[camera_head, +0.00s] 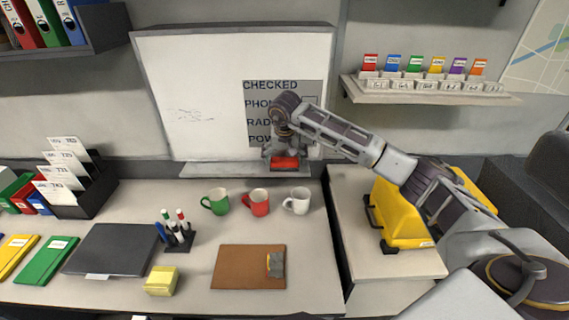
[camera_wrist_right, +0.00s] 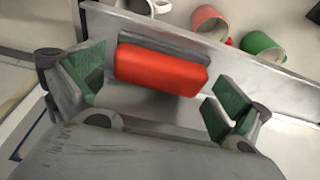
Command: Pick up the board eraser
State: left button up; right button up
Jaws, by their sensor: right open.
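The board eraser (camera_head: 285,163) is a red block with a grey base, lying on the ledge (camera_head: 205,172) under the whiteboard. It also shows in the right wrist view (camera_wrist_right: 160,70), between the two green-padded fingers. My right gripper (camera_head: 280,158) is at the eraser, over the ledge. In the wrist view the right gripper (camera_wrist_right: 155,92) is open, with gaps between each finger pad and the eraser's ends. My left gripper is not in view.
Green (camera_head: 215,201), red (camera_head: 256,202) and white (camera_head: 296,201) mugs stand on the desk in front of the ledge. A pen holder (camera_head: 177,238), a clipboard (camera_head: 232,268) and a yellow case (camera_head: 400,215) are nearby. The whiteboard (camera_head: 200,75) rises behind the ledge.

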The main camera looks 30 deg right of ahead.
jog(key=shift+w+f, duration=0.15)
jog(key=shift+f, duration=0.5)
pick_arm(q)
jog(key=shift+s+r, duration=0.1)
pick_arm(e)
jog(key=c, duration=0.8)
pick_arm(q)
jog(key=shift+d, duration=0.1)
pick_arm(e)
jog(key=shift+r, duration=0.1)
